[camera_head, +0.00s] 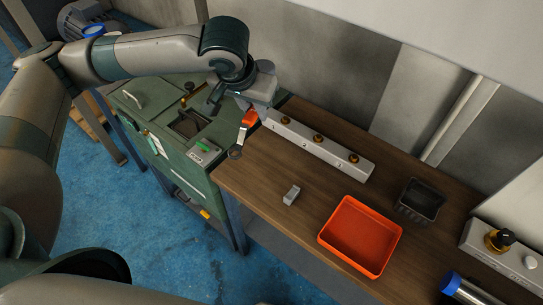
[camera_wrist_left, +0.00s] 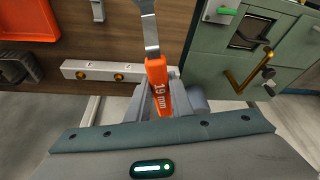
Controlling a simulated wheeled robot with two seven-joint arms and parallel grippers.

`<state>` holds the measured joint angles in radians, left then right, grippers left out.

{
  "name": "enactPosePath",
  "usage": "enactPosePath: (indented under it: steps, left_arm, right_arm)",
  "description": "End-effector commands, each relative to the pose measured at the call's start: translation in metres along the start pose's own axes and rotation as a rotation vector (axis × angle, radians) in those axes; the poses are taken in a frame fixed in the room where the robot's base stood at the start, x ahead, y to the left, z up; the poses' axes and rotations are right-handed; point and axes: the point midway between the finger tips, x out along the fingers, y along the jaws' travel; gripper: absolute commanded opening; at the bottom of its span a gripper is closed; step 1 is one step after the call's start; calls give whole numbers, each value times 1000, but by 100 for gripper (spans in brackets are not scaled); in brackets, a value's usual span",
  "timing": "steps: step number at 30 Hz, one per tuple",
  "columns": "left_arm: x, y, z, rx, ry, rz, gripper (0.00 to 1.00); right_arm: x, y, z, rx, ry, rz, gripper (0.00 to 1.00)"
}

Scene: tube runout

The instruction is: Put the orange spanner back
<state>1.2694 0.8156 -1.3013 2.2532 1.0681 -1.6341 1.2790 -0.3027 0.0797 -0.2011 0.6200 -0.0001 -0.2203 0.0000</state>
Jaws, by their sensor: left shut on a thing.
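The orange spanner (camera_head: 249,118) has an orange handle marked "19 mm" and a grey metal end. My left gripper (camera_head: 262,103) is shut on its orange handle, at the left end of the white rail. The metal end points toward the bench's left edge. In the left wrist view the spanner (camera_wrist_left: 157,88) stands out between the fingers, its metal shaft running to the top edge. The pale rail (camera_head: 318,145) with brass knobs lies along the back of the wooden bench (camera_head: 262,182). I cannot tell whether the spanner touches the rail. My right gripper is not in view.
A small grey block (camera_head: 291,195), an orange tray (camera_head: 346,265) and a black bin (camera_head: 420,200) stand on the bench. A control box (camera_head: 515,262) and a blue-capped cylinder (camera_head: 452,284) are at the right. A green machine (camera_head: 170,150) adjoins the bench's left end.

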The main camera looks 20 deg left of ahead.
Motion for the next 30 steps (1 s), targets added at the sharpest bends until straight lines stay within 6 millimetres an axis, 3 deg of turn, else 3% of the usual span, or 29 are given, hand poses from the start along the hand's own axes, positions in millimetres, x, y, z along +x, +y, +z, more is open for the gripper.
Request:
enactPosePath:
  steps: [8,30]
  left_arm:
    - [15,10,13,297,-2,122,0]
    - [62,50,60,1345,6,553,0]
  right_arm:
    - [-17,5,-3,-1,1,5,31]
    - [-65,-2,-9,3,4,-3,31]
